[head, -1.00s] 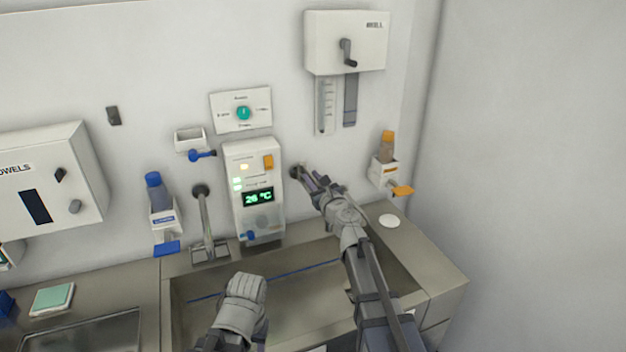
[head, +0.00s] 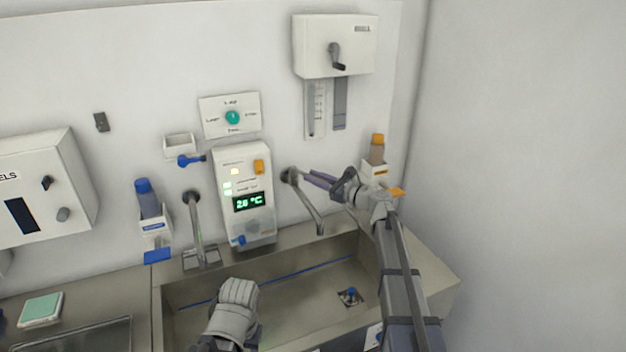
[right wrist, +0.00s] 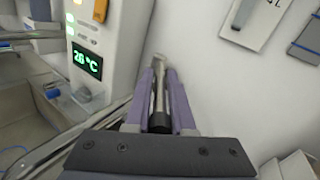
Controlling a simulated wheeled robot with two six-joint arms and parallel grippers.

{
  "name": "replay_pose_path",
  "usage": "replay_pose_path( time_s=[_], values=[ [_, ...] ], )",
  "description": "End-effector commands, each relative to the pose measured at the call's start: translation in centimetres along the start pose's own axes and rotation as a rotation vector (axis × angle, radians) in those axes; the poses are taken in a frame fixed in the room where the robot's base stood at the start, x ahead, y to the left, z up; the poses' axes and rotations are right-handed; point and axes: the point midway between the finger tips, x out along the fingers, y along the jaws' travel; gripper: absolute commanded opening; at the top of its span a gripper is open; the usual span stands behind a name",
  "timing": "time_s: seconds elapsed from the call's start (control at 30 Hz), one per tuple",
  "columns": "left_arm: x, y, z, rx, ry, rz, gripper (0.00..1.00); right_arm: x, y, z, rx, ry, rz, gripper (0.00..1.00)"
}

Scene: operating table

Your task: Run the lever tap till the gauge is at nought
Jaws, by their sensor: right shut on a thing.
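The lever tap (head: 289,175) is on the wall right of the control panel, its grey spout (head: 309,207) slanting down over the sink. My right gripper (head: 308,176) comes from the right with its purple fingers shut on the tap's lever. In the right wrist view the metal lever (right wrist: 159,97) lies between the fingers. A narrow marked scale (head: 316,108), which may be the gauge, hangs under the white crank box; its reading is too small to tell. My left gripper (head: 238,294) is low over the sink's front; its jaws cannot be made out.
The control panel (head: 244,195) shows a green temperature readout. Another spout (head: 195,225) stands left of it. Bottle dispensers (head: 150,215) and (head: 376,165) flank the sink. The sink (head: 310,290) has a drain (head: 350,297). The white crank box (head: 334,47) is above.

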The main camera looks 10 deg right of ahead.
Motion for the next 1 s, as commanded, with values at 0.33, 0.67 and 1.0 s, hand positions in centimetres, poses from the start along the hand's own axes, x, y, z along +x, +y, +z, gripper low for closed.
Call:
replay_pose_path(
  time_s=[0.33,0.67,1.0],
  values=[
    [-0.03,0.0,0.0,0.0,0.0,0.0,0.5,0.04,-0.3,0.03,0.002,-0.009,0.032,0.0],
    [-0.04,0.0,0.0,0.0,0.0,0.0,0.5,0.03,-0.35,0.03,0.002,-0.009,0.03,0.34],
    [-0.02,0.0,0.0,0.0,0.0,0.0,0.5,-0.12,-0.27,-0.01,0.001,-0.007,0.03,0.45]
  ],
)
